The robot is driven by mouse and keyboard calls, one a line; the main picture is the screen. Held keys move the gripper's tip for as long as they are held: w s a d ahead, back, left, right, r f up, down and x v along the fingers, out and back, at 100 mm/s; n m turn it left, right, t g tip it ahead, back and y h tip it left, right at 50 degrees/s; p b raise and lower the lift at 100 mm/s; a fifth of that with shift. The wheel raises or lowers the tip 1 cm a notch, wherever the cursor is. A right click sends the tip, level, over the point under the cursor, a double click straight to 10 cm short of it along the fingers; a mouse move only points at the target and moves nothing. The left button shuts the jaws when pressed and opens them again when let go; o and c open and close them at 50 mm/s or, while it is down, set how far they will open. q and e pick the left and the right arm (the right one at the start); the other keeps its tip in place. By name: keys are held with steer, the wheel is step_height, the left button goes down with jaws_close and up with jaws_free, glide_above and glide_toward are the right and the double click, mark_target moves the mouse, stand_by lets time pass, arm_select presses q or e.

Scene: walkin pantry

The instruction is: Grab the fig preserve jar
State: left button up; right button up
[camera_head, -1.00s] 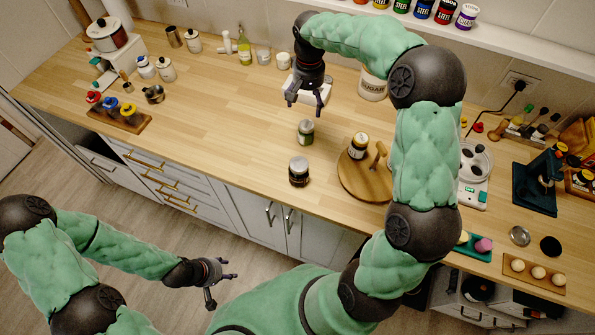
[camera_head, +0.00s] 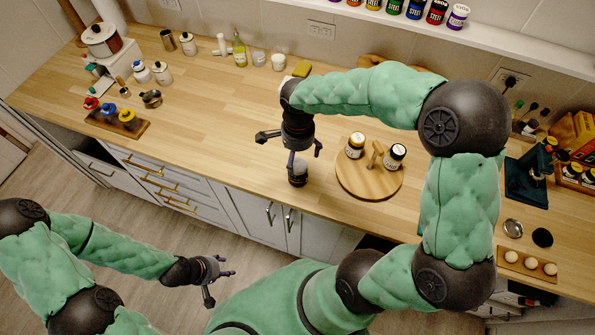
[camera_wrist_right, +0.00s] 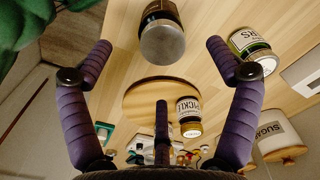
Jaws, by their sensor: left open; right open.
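A dark jar (camera_head: 298,175) stands upright near the counter's front edge. It also shows with a grey metal lid at the top middle of the right wrist view (camera_wrist_right: 163,40). Its label cannot be read, so I cannot confirm that it is the fig preserve jar. My right gripper (camera_head: 291,148) is open, with its fingers spread just above and behind this jar and partly covering it; nothing is held. In the wrist view the jar lies beyond and between the outer fingers. My left gripper (camera_head: 214,280) is open and empty, out over the floor in front of the cabinets.
A greenish jar (camera_wrist_right: 248,44) and a sugar canister (camera_wrist_right: 281,136) show in the wrist view.

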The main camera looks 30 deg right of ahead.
mark_target(298, 165)
step_height(298, 165, down, 9)
steer(key=shift+w+d+f+b, duration=0.15)
steer(key=shift+b, duration=0.5)
steer(key=c, duration=1.4)
steer(key=shift+c, duration=1.2)
